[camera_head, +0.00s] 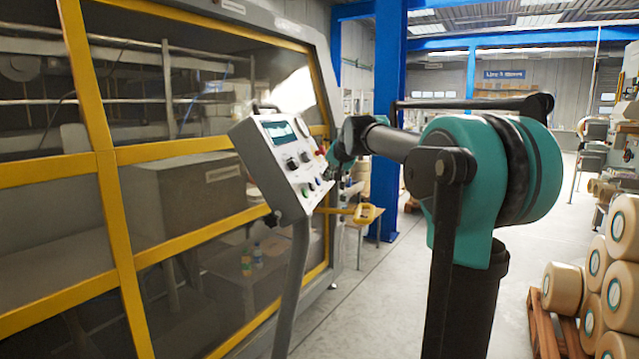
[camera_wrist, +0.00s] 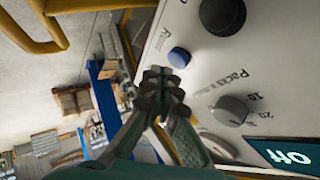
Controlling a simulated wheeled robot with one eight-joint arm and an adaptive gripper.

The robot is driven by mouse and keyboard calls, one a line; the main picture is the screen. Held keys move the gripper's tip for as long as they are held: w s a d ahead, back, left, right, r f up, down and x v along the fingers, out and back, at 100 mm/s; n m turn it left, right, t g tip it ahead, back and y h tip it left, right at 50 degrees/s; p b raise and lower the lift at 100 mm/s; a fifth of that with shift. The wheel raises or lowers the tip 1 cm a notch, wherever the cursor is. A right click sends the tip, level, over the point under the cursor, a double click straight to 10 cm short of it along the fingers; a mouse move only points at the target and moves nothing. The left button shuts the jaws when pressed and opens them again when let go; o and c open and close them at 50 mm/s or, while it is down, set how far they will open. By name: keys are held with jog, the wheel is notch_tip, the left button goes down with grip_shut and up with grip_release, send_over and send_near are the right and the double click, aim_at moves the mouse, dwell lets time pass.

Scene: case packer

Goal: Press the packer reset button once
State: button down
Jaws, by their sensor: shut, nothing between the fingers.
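The control panel (camera_head: 262,150) is a pale tilted box on a grey post, with a dark screen, knobs and several small coloured buttons. In the wrist view the blue round button (camera_wrist: 179,57) sits on the white panel face (camera_wrist: 272,65), with a small label beside it that seems to start with R. My gripper (camera_wrist: 163,84) has its fingertips together, just beside the blue button in that view; I cannot tell whether they touch the panel. In the head view my gripper (camera_head: 334,168) is at the panel's right edge, partly hidden by my arm.
A black knob (camera_wrist: 222,14), a dial (camera_wrist: 230,108) and a screen reading "Off" (camera_wrist: 288,157) lie close by on the panel. The yellow-framed machine (camera_head: 105,160) stands behind the panel. Large rolls (camera_head: 565,288) sit on a pallet at right. The floor between is clear.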

jog(key=shift+s+d+r, duration=0.25)
jog(key=shift+d+r, duration=0.15)
jog(key=shift+d, duration=0.3)
jog(key=shift+s+d+r, duration=0.2)
jog(key=shift+d+r, duration=0.25)
jog(key=shift+d, duration=0.2)
jog(key=shift+s+d+r, duration=0.25)
jog(key=shift+d+r, duration=0.15)
jog(key=shift+d, duration=0.3)
